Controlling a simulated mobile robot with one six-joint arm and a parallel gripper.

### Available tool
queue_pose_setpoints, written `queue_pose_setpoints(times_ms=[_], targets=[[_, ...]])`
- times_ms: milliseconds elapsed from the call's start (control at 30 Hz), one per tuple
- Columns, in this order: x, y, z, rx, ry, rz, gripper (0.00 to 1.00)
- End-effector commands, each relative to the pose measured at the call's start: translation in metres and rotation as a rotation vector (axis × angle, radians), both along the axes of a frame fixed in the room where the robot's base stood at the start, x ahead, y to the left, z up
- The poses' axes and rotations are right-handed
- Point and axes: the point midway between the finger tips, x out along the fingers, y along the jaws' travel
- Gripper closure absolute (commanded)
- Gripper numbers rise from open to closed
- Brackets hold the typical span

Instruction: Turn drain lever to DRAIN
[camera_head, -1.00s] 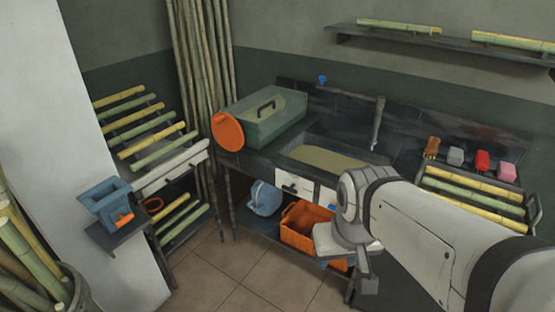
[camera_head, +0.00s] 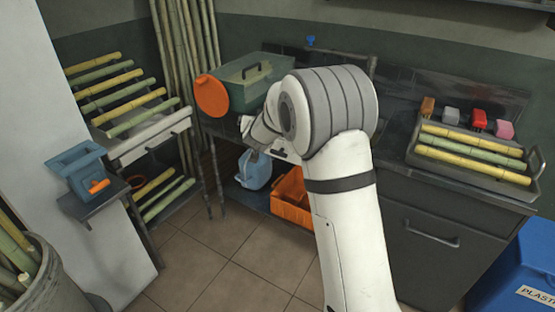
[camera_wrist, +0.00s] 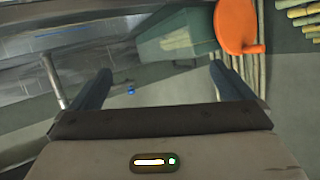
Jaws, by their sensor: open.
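A white panel (camera_head: 284,153) with a dark handle-like part shows on the front under the sink counter, partly hidden behind my arm. I cannot tell for sure whether that part is the drain lever, and no DRAIN label is readable. My gripper (camera_wrist: 160,78) is open and empty in the wrist view, its two dark blue fingers wide apart. In the head view my wrist is in front of the counter, just left of the panel, and the fingertips cannot be made out. The wrist view shows no lever between the fingers.
A green box (camera_head: 245,80) with an orange disc (camera_head: 211,95) stands on the counter. A blue jug (camera_head: 254,170) and an orange crate (camera_head: 291,200) sit on the shelf below. A blue holder (camera_head: 78,170) is at left. The floor in front is clear.

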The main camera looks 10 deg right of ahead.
Motion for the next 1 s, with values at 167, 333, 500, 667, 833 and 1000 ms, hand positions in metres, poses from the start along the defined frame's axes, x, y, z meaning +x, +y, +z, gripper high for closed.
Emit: queue_pose_setpoints(times_ms=[167, 333, 500, 667, 833, 1000], targets=[[0.046, -0.004, -0.083, -0.069, -0.119, -0.171, 0.00], [0.062, -0.013, -0.153, -0.162, -0.206, -0.350, 0.00], [0.060, -0.020, -0.200, -0.240, -0.253, -0.482, 0.00], [0.057, -0.024, -0.216, -0.276, -0.268, -0.535, 0.00], [0.070, -0.036, -0.217, -0.277, -0.272, -0.543, 0.00], [0.092, -0.054, -0.217, -0.278, -0.272, -0.541, 0.00]])
